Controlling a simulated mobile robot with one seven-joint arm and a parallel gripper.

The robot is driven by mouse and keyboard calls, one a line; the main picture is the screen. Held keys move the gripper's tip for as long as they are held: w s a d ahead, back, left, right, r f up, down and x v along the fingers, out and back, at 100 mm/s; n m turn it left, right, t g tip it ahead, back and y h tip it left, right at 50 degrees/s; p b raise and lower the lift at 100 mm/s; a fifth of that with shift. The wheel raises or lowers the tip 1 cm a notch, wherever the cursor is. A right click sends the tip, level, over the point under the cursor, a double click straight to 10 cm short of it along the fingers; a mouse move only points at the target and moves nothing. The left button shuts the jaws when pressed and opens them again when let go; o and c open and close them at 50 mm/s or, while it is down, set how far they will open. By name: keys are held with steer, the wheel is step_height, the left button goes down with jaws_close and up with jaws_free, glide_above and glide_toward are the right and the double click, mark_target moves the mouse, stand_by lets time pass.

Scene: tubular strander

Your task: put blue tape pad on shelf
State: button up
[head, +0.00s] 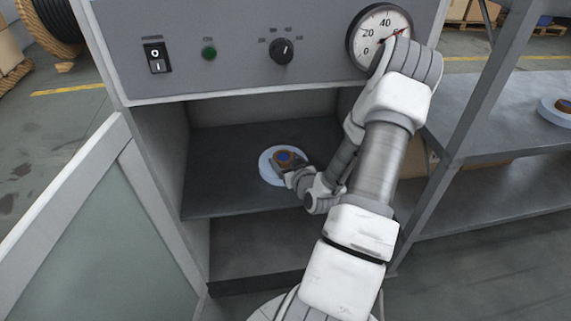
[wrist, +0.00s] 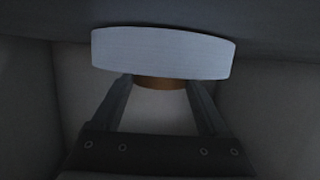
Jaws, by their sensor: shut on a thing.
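The blue tape pad (head: 268,168) is a pale blue disc with a brown and dark blue centre. It is inside the open cabinet, at the upper dark shelf (head: 225,195). My gripper (head: 291,173) reaches in from the right and is shut on the pad's centre part. In the wrist view the pad's pale rim (wrist: 162,52) lies across the two fingers (wrist: 158,84), with a brown core between them. The pad is at or just above the shelf surface; I cannot tell whether it touches. My arm hides the shelf's right part.
The control panel (head: 220,60) with a gauge (head: 380,35) overhangs the compartment. An open cabinet door (head: 85,225) stands at left. A lower compartment (head: 250,255) looks empty. Another pale blue disc (head: 549,112) sits on the rack (head: 480,110) at right. The shelf's left part is clear.

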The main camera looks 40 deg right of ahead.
steer(key=shift+r, duration=0.1)
steer(key=shift+f, duration=0.2)
steer(key=o, duration=1.5)
steer(key=shift+o, duration=0.2)
steer(key=shift+r, duration=0.1)
steer(key=shift+s+r, duration=0.2)
steer(key=p+v, duration=0.4)
steer(key=v, duration=0.7)
steer(key=shift+s+a, duration=0.1)
steer(key=shift+s, duration=0.2)
steer(key=shift+r, duration=0.1)
